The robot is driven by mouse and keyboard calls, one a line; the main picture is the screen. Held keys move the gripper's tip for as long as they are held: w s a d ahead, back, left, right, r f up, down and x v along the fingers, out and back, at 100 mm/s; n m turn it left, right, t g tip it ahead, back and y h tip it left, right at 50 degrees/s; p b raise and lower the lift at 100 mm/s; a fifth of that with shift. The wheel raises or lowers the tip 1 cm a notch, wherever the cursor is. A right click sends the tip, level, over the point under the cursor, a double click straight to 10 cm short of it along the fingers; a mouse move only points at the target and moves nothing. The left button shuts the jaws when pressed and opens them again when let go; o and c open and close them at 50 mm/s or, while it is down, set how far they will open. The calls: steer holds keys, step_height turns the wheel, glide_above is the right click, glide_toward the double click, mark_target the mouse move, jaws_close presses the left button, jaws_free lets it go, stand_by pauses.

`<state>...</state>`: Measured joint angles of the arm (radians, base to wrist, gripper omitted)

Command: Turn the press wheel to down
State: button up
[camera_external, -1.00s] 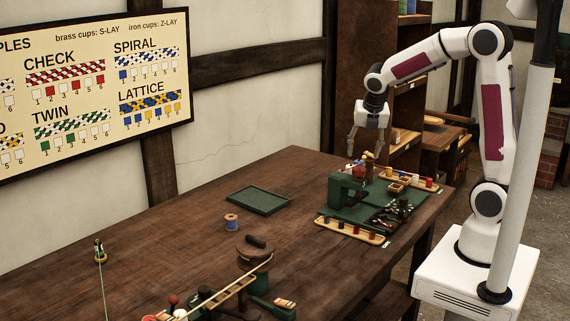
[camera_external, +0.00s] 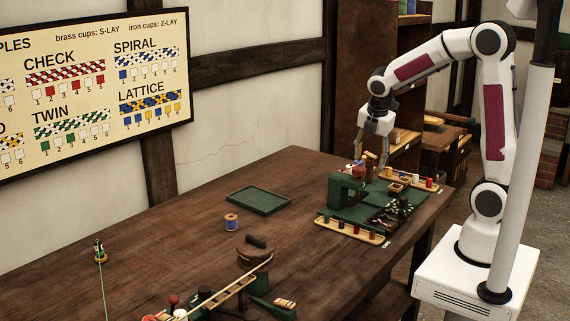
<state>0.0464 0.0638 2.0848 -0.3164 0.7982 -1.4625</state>
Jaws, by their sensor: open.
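The green press (camera_external: 347,193) stands at the right end of the wooden table. A small red part (camera_external: 360,172) shows at its top back; it may be the press wheel, but it is too small to tell its setting. My gripper (camera_external: 371,160) points down just above and behind the press, with its fingers apart around the area of the red part. I cannot tell if the fingers touch anything.
A rack of coloured spools (camera_external: 352,231) lies in front of the press, another rack (camera_external: 412,180) behind it. A dark compartment tray (camera_external: 390,217) sits beside it. An empty green tray (camera_external: 258,200) and a blue spool (camera_external: 231,222) stand left. The table's middle is mostly clear.

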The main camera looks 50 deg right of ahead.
steer(key=s+a+r+m+t+y, duration=0.1)
steer(key=s+a+r+m, duration=0.2)
steer(key=s+m, duration=0.6)
steer(key=s+a+r+m+t+y, duration=0.1)
steer(key=s+a+r+m, duration=0.3)
steer(key=s+m, duration=0.5)
steer(key=shift+s+a+m+t+y, duration=0.3)
steer(key=shift+s+a+t+y, duration=0.15)
steer(key=shift+s, duration=0.3)
stand_by(1.5)
steer(key=shift+f, duration=0.1)
stand_by(0.4)
